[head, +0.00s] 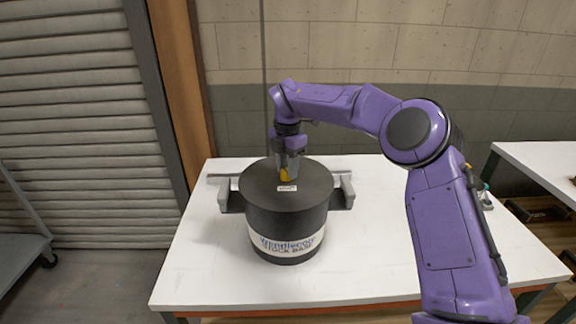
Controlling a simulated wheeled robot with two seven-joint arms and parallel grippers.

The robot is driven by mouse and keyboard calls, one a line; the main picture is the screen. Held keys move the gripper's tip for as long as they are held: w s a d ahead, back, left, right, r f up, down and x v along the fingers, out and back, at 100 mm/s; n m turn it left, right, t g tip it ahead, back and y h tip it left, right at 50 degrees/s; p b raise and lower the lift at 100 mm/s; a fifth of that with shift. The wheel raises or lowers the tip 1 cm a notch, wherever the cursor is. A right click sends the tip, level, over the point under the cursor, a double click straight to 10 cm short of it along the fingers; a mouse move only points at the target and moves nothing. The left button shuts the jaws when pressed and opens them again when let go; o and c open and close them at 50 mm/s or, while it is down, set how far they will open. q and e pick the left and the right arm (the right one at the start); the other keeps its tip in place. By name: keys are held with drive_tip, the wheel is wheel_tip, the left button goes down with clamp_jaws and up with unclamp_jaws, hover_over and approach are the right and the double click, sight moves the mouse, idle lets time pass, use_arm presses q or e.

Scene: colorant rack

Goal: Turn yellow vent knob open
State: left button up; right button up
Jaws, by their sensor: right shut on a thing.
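The yellow vent knob (284,175) sits on top of a black drum (260,190), near the middle of its lid. My right gripper (287,172) points down at the knob from above and is shut on it. The gripper fingers hide part of the knob, so I cannot tell how far it is turned. A small white label (287,188) is on the lid just in front of the knob. My left gripper is not in view.
The drum stands on a white table (200,270), with grey brackets (231,198) at its sides. The table's left and front areas are clear. Another white table (545,165) is at the right. A roller shutter (80,120) and brick wall (340,40) are behind.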

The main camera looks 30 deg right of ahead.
drive_tip(key=n+p, duration=0.1)
drive_tip(key=n, duration=0.2)
drive_tip(key=shift+f+n, duration=0.1)
drive_tip(key=shift+n, duration=0.3)
drive_tip(key=n+p, duration=0.1)
drive_tip(key=n, duration=0.1)
drive_tip(key=shift+a+n+p, duration=0.1)
drive_tip(key=shift+n+p, duration=0.2)
drive_tip(key=shift+n, duration=0.1)
drive_tip(key=n+p, duration=0.2)
drive_tip(key=n, duration=0.4)
drive_tip(key=shift+a+f+p, duration=0.1)
drive_tip(key=shift+f+p, duration=0.05)
drive_tip(key=shift+p, duration=0.2)
drive_tip(key=o, duration=0.8)
drive_tip(key=shift+c, duration=0.2)
drive_tip(key=shift+o, duration=1.4)
drive_tip(key=shift+w, duration=0.2)
